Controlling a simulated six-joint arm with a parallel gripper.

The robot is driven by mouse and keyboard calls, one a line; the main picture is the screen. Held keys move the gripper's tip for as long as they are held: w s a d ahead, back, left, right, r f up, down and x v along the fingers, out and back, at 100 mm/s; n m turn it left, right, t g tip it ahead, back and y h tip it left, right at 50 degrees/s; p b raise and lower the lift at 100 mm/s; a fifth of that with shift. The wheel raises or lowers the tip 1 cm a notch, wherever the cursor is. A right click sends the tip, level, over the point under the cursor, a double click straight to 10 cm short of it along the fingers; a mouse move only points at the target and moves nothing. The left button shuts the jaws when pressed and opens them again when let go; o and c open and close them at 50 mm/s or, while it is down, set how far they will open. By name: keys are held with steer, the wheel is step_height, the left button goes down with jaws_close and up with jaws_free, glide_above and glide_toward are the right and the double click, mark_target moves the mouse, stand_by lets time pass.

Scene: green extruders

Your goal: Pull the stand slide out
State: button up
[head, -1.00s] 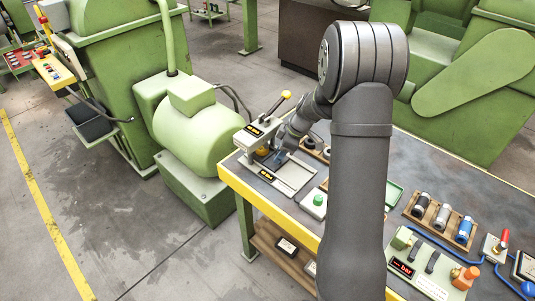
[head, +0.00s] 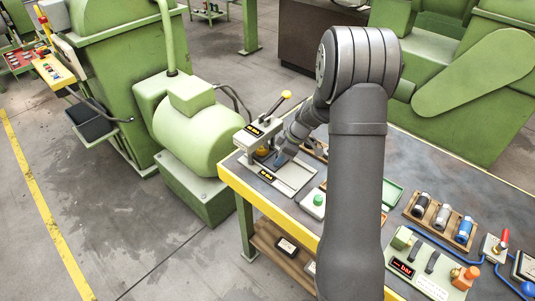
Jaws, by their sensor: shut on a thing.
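The stand (head: 247,142) is a grey press-like frame with a black label and a lever ending in a yellow knob. It stands at the far left corner of the workbench. Its slide (head: 293,178) is a light, flat piece low on the stand base, with a dark yellow-lettered label at its front edge. An amber round part (head: 263,151) sits under the stand head. My gripper (head: 280,159) is low over the slide, just right of the stand head, and is shut on the slide. My wrist hides part of the grip, and the fingertips are small in the picture.
A green button box (head: 319,200) stands close to the right of the slide. A wooden rack with cylinders (head: 440,219) and a panel with a "bar" display (head: 402,268) lie farther right. A yellow edge (head: 270,208) bounds the bench front. A green motor (head: 200,130) stands left.

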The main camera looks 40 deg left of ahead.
steer(key=shift+d, duration=4.95)
steer(key=o, duration=0.7)
step_height(320, 180, up, 8)
steer(key=shift+r, duration=0.25)
steer(key=shift+f, duration=4.2)
